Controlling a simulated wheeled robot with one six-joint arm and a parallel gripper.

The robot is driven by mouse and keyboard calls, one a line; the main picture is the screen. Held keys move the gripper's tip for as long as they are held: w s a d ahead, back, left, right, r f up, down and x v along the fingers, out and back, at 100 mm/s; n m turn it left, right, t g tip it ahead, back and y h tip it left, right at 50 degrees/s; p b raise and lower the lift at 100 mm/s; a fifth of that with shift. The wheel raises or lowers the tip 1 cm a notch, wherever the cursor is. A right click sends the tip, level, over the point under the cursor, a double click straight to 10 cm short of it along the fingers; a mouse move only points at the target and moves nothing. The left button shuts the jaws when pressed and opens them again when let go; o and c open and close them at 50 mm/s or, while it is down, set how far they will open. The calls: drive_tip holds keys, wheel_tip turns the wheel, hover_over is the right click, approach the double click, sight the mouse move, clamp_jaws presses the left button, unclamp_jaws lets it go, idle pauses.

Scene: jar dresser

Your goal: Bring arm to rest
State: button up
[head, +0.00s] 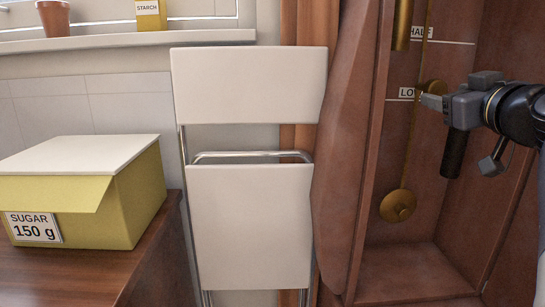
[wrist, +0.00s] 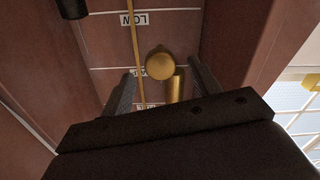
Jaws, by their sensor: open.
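My gripper (head: 428,98) is at the right of the head view, reaching left into an open wooden case (head: 415,265). In the wrist view its two dark fingers (wrist: 160,72) stand apart, so it is open. A brass piece with a round end (wrist: 159,63) shows between or beyond the fingers; contact cannot be told. A thin brass rod with a round bob (head: 397,206) hangs below. A brass cylinder (head: 403,25) is higher up.
The case's side walls stand close around my gripper. A folded white chair (head: 248,85) leans left of the case. A yellow box labelled sugar (head: 140,200) sits on a wooden top (head: 90,280). A pot (head: 53,18) and starch box (head: 151,15) stand on the sill.

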drive_tip(key=s, duration=0.4)
drive_tip(key=w, duration=1)
drive_tip(key=shift+w+a+r+p, duration=0.1)
drive_tip(key=shift+w+a+p, duration=0.05)
drive_tip(key=shift+w+p, duration=0.25)
drive_tip(key=shift+r+p, duration=0.95)
drive_tip(key=shift+p, duration=0.1)
wheel_tip(320, 180, up, 16)
drive_tip(key=p, duration=2.1)
wheel_tip(320, 180, up, 12)
drive_tip(key=p, duration=1.8)
hover_over(440, 81)
drive_tip(key=w, duration=0.3)
drive_tip(key=shift+r, duration=0.15)
drive_tip(key=shift+s, duration=0.1)
